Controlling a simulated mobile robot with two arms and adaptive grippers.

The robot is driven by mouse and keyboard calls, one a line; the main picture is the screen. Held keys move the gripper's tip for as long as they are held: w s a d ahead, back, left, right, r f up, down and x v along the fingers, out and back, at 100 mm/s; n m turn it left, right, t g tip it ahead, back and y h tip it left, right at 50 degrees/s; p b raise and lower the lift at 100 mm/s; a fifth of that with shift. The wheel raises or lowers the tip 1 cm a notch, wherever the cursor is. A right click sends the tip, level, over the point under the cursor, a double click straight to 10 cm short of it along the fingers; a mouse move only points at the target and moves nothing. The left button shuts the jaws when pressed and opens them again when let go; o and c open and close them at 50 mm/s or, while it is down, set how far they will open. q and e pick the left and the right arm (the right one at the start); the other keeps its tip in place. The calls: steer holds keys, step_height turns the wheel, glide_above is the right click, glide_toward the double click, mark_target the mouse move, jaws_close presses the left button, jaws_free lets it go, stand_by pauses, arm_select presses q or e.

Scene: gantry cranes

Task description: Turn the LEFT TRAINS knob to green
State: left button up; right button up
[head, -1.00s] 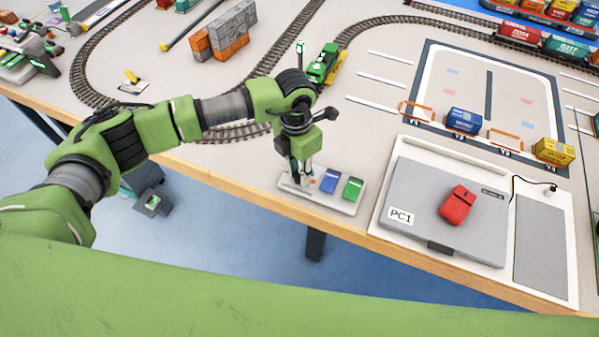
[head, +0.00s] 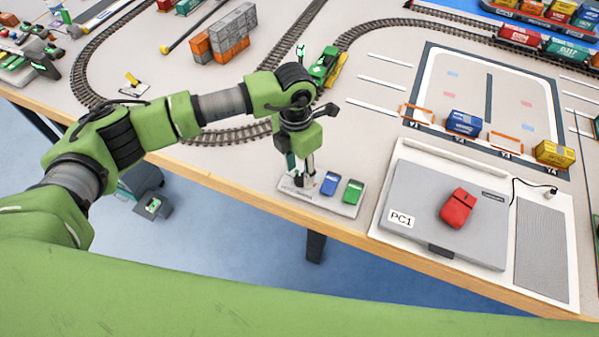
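I cannot make out a knob marked LEFT TRAINS. My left gripper (head: 298,180) points down over the left end of a small pale tray or panel (head: 345,210) at the table's front edge. The panel also bears a blue block (head: 330,183) and a green block (head: 353,190), to the right of the gripper. A small dark green piece (head: 291,161) shows beside the fingers. The fingertips are small and partly hidden, so I cannot tell whether they touch or hold anything. My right gripper is not in view.
A green locomotive (head: 327,65) stands behind my wrist by the curved track (head: 385,23). Container blocks (head: 228,36) stand farther back.

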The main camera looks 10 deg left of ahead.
mark_target(298, 176)
arm_select(q)
step_height(298, 176, up, 10)
steer(key=shift+w+a, duration=0.2)
steer(key=shift+a, duration=0.05)
steer(key=shift+d, duration=0.1)
stand_by(0.4)
